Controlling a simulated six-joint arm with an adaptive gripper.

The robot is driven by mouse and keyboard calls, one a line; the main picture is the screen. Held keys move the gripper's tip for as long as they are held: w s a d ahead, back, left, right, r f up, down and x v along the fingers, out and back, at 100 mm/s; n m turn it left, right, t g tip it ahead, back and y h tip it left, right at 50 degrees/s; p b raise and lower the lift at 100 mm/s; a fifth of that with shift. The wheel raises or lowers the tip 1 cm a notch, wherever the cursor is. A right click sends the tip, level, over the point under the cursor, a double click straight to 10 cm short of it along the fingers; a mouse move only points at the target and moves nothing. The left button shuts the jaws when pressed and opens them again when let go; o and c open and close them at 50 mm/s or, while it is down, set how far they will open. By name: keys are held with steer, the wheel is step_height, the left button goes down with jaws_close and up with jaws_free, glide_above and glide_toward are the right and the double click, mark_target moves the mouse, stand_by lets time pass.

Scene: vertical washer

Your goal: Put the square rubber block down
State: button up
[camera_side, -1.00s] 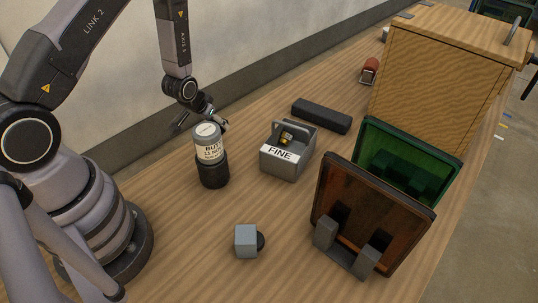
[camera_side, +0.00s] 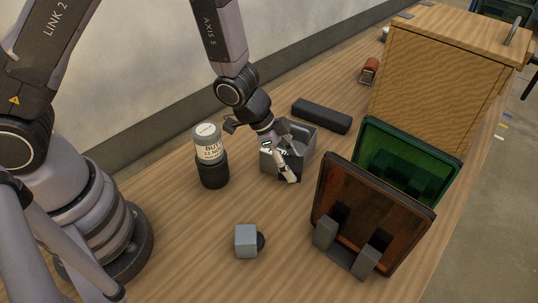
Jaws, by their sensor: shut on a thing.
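My gripper (camera_side: 286,171) is at the front of the grey caddy (camera_side: 305,161), with its fingers pointing down and covering most of the caddy's front label. A small dark, square-looking piece shows at the fingers, and the jaws are shut on it. It fits the square rubber block (camera_side: 292,164), but the fingers hide much of it and its outline is unclear. I cannot tell whether it touches the caddy. A grey-blue cube (camera_side: 245,240) with a dark round part beside it sits apart on the table in front.
A grey labelled can (camera_side: 207,139) stands in a black holder (camera_side: 213,171) left of the caddy. A long dark block (camera_side: 321,116) lies behind it. Orange (camera_side: 362,220) and green (camera_side: 424,172) panels and a wooden cabinet (camera_side: 434,75) stand right.

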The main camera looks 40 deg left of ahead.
steer(key=s+d+m+g, duration=0.2)
steer(key=s+d+m, duration=0.2)
steer(key=s+d, duration=0.15)
steer(key=m+g+h, duration=0.1)
steer(key=m+g, duration=0.1)
steer(key=m, duration=0.1)
glide_above(312, 292)
steer(key=a, duration=0.2)
step_height(312, 292, down, 9)
steer(key=shift+r, duration=0.15)
steer(key=shift+f+t, duration=0.3)
steer(key=shift+f, duration=1.65)
steer(key=shift+f, duration=0.1)
steer(key=o, duration=1.1)
steer(key=shift+o, duration=0.2)
